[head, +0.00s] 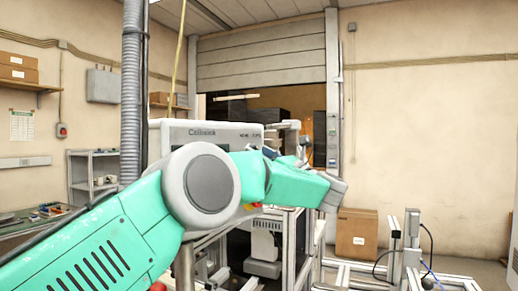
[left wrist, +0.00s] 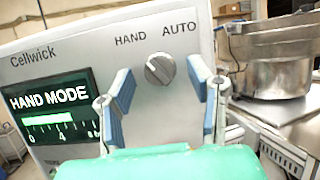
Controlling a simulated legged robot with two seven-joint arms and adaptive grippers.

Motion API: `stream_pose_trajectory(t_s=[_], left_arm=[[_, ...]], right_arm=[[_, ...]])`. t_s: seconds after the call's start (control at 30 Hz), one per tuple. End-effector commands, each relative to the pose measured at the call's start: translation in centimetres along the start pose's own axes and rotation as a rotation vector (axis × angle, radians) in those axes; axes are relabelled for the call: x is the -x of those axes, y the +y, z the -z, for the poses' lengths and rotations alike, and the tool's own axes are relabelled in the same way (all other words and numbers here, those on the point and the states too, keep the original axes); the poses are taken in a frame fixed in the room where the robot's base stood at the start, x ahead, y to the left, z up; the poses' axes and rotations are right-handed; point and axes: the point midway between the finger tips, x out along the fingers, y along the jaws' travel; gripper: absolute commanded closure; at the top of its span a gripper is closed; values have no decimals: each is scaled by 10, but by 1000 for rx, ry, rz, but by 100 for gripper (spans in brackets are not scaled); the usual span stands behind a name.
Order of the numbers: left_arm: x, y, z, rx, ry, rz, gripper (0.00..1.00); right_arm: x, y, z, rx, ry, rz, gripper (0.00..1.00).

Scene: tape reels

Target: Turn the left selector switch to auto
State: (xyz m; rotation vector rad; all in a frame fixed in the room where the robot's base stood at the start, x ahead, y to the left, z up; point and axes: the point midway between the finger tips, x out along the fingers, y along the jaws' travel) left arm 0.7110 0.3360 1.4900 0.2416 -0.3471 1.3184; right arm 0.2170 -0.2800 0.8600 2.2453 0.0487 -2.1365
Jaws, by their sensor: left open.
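The selector switch (left wrist: 160,69) is a round grey knob on the pale Cellwick panel (left wrist: 60,42), which also shows in the head view (head: 180,136). HAND is printed to the knob's upper left and AUTO to its upper right. The green display (left wrist: 52,108) reads HAND MODE. My left gripper (left wrist: 160,72) is open, its two blue-padded fingers standing on either side of the knob with gaps visible. Whether they touch the panel I cannot tell. In the head view my green left arm covers much of the panel's front. My right gripper is not in view.
A metal bowl (left wrist: 272,62) stands on a machine right of the panel in the wrist view. In the head view, a cardboard box (head: 356,232) and an aluminium frame (head: 411,240) stand to the right. A ribbed grey hose (head: 131,90) hangs near my arm.

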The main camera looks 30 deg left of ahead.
Motion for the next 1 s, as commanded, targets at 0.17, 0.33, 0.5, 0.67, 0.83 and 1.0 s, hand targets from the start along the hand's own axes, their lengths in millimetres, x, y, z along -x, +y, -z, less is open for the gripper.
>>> stream_pose_trajectory(t_s=[0.17,0.33,0.5,0.67,0.83,1.0], left_arm=[[-7,-1,1,-1,0,1,53],[-6,-1,2,-1,0,1,53],[-6,0,1,0,0,1,99],[-6,-1,1,0,0,2,100],[-6,-1,2,-14,-1,9,100],[-6,0,3,-69,-2,33,100]], right_arm=[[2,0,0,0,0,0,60],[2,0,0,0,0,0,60],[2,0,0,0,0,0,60],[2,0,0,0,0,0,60],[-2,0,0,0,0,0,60],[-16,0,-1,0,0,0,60]])
